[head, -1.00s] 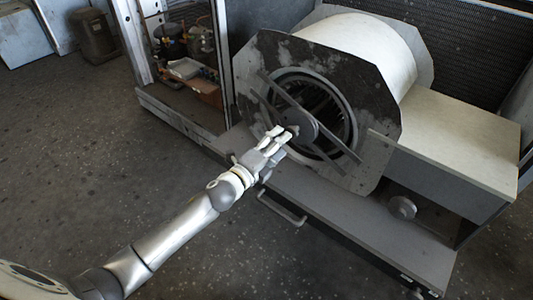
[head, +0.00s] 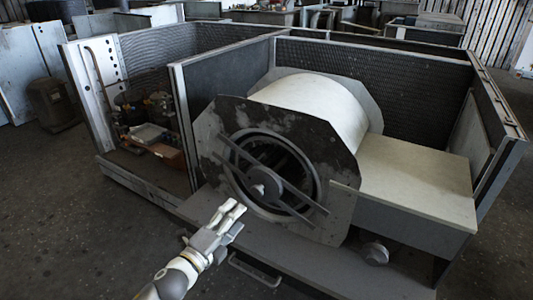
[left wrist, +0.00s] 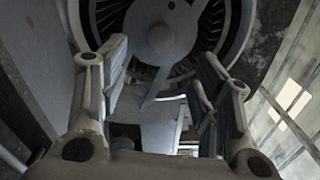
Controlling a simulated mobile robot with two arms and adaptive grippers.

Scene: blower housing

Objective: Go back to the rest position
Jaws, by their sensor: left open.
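My left gripper (head: 233,211) is in the lower middle of the head view, in front of the blower housing (head: 315,97). Its fingers point up toward the round blower opening. In the left wrist view the two fingers (left wrist: 160,90) stand apart with nothing held between them. The blower hub (head: 264,190) and its crossbars sit in the opening, just beyond the fingertips in the head view. The hub also shows at the top of the left wrist view (left wrist: 161,37). The gripper looks apart from the hub. My right gripper is in no view.
A metal cabinet frame with mesh walls (head: 400,68) surrounds the blower. A pale box (head: 415,180) stands right of it, with a round knob (head: 375,253) below. A handle (head: 255,271) is on the front edge. Open floor (head: 70,215) lies to the left.

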